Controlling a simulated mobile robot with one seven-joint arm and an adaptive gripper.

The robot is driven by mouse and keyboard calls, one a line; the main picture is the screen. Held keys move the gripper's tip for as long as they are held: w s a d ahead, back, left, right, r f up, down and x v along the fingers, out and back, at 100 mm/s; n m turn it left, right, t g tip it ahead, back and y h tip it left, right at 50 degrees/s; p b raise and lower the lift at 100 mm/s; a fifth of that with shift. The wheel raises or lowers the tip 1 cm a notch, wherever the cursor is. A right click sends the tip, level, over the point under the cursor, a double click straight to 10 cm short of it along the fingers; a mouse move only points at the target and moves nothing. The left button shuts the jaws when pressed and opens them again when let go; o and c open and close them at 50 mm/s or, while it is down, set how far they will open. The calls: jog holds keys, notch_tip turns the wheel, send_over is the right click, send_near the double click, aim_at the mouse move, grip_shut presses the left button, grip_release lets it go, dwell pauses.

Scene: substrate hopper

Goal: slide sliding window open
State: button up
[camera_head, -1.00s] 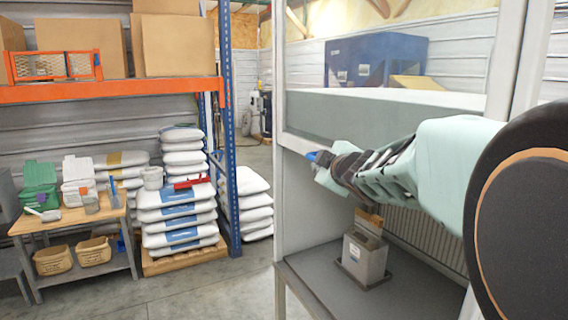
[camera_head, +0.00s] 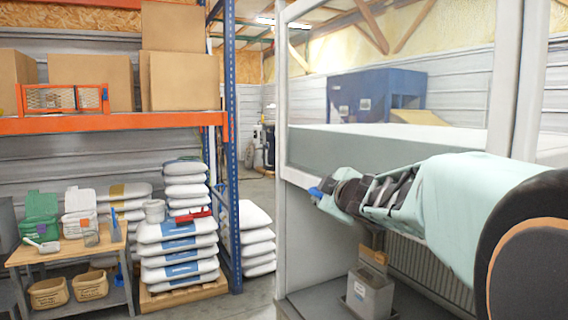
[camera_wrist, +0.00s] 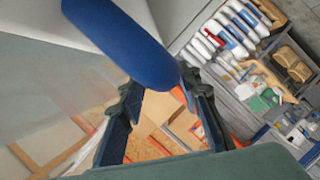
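The sliding window (camera_head: 400,148) is a clear and greyish pane in a white frame on the cabinet at right, with its lower rail (camera_head: 298,178) just above my gripper. A blue rounded handle (camera_head: 315,193) shows at the pane's lower left. In the wrist view the handle (camera_wrist: 125,40) is large and close, its rounded end at the fingertips. My gripper (camera_head: 328,196) is at the handle; its two dark fingers (camera_wrist: 160,88) are spread apart in the wrist view. I cannot tell whether they touch the handle.
Inside the cabinet below my arm stands a grey container (camera_head: 370,292). A blue hopper (camera_head: 376,92) shows behind the pane. At left are an orange shelf (camera_head: 120,123), stacked sacks (camera_head: 178,250) and a workbench (camera_head: 70,255). Floor between the sacks and cabinet is clear.

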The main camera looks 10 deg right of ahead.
jog(key=shift+w+r, duration=0.15)
jog(key=shift+r, duration=3.05)
jog(key=shift+s+d+r, duration=0.2)
jog(key=shift+s+r, duration=0.2)
jog(key=shift+r, duration=0.15)
jog(key=shift+w+a+r, duration=0.1)
jog(key=shift+w, duration=0.2)
jog(key=shift+s+r, duration=0.1)
